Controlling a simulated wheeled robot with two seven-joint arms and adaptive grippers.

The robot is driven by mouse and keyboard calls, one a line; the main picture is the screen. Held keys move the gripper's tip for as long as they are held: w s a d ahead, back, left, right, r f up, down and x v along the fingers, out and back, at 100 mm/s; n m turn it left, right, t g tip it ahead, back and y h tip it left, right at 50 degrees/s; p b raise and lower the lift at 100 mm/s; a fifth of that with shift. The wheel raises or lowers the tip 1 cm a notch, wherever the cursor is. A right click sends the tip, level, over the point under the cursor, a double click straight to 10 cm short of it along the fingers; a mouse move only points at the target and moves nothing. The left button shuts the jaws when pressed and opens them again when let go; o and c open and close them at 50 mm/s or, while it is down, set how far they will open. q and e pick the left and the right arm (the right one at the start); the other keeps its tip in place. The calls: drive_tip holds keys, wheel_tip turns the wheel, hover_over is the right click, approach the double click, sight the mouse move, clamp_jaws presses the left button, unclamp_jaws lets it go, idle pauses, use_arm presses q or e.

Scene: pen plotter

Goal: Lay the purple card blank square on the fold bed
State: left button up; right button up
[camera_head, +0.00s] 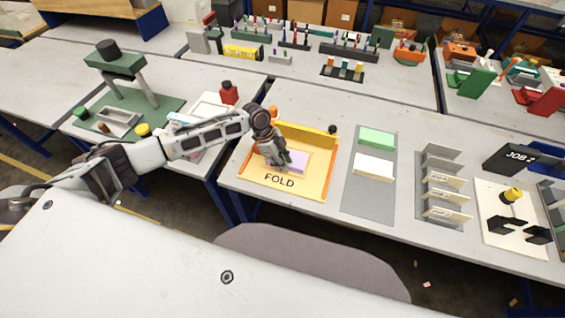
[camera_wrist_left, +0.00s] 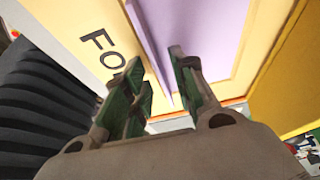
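I cannot tell whether either finger touches the card. My right gripper is not in view.
The bed has a raised yellow wall (camera_head: 305,135) at its back, with an orange knob (camera_head: 273,112) near the left end. A grey mat (camera_head: 370,200) with green and cream cards lies to the right. A slotted rack (camera_head: 443,190) stands beyond it.

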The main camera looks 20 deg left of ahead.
use_arm(q)
drive_tip(key=b+v, duration=0.1)
drive_tip(key=v, duration=1.1)
